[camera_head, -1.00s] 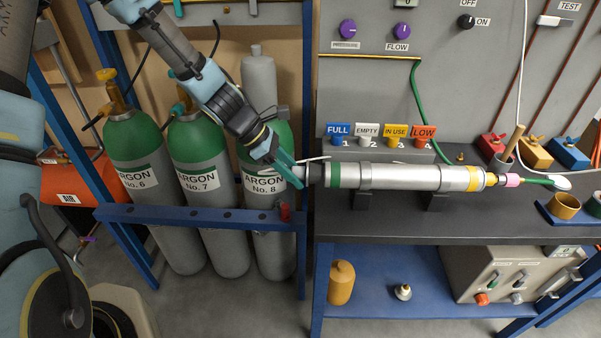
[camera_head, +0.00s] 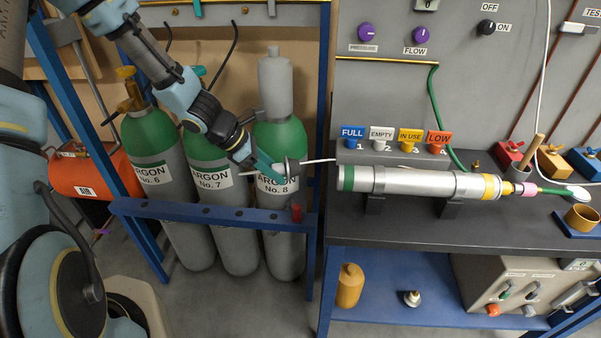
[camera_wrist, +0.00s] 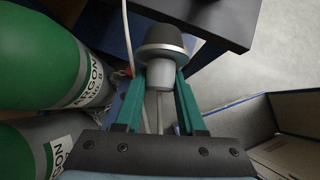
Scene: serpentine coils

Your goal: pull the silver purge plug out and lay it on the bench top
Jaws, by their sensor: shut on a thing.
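My gripper (camera_head: 279,169) has teal fingers and is shut on the silver purge plug (camera_head: 292,170), in front of the argon cylinders. In the wrist view the plug (camera_wrist: 161,72) sits between the fingers, a pale grey grip with a wider silver rim and a dark rounded end pointing away. In the head view the plug is apart from the left end of the silver tube (camera_head: 410,181), with a clear gap between. The tube lies level on supports above the dark bench top (camera_head: 405,232). The plug is left of the bench edge, not over the bench.
A thin white line (camera_head: 319,161) runs between the plug area and the tube's end; its attachment is unclear. Argon cylinders (camera_head: 283,235) stand behind a blue rack bar (camera_head: 215,213). The bench front below the tube is bare. Coloured tags (camera_head: 382,134) stand behind the tube.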

